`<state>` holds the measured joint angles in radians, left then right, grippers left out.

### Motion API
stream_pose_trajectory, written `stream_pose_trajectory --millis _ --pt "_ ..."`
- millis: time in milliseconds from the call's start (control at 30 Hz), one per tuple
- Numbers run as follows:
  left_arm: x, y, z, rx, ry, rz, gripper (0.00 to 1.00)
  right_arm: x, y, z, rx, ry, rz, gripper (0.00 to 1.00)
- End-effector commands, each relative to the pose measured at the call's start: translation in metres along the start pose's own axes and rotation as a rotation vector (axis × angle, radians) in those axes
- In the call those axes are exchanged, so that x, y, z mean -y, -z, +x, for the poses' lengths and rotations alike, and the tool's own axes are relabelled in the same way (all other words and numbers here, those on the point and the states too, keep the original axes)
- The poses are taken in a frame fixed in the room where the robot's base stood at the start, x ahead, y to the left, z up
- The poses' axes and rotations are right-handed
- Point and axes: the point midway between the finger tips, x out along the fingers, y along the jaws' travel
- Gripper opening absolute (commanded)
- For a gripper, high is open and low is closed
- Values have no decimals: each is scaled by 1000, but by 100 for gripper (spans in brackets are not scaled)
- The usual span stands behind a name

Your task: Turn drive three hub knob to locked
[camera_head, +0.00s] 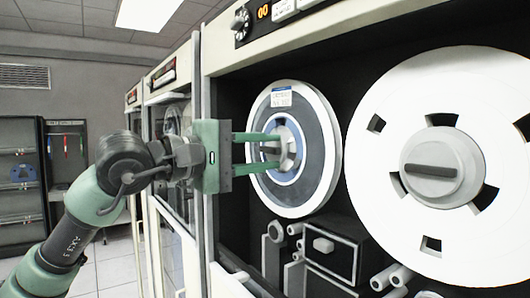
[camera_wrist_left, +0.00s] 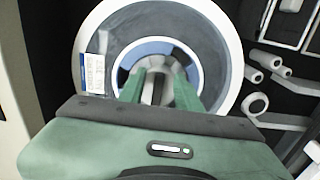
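A tape reel (camera_head: 321,172) with a white rim, grey face and paper label hangs on the drive in front of me. Its blue-ringed hub carries a grey knob with a dark grip bar, the hub knob (camera_head: 291,148). My left gripper (camera_head: 278,154) reaches in from the left, its two green fingers spread above and below the knob's middle. In the left wrist view the fingers (camera_wrist_left: 158,98) stand either side of the knob's bar (camera_wrist_left: 157,86), with gaps showing. The fingertips partly hide the hub; contact is unclear. My right gripper is out of view.
A large white reel (camera_head: 376,190) with its own grey knob (camera_head: 437,167) is close on the right. Below are a black head block (camera_head: 335,248) and several rollers. More cabinets (camera_head: 170,190) stand to the left, and the aisle floor there is clear.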

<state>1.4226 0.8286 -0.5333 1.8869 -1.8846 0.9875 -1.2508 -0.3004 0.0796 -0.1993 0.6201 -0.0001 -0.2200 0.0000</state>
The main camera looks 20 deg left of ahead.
Motion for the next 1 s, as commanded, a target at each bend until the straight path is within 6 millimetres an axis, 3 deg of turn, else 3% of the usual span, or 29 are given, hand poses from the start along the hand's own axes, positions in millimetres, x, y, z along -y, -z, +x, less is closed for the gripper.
stream_pose_trajectory --millis 233,500,700,1000 --pt "1 1 -7 -1 -1 0 34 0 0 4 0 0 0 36" --pt "3 0 -52 -2 -1 1 34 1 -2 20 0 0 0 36" --pt "2 0 -74 -1 0 0 34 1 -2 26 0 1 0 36" --pt "0 0 -78 0 0 0 34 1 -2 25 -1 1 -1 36"
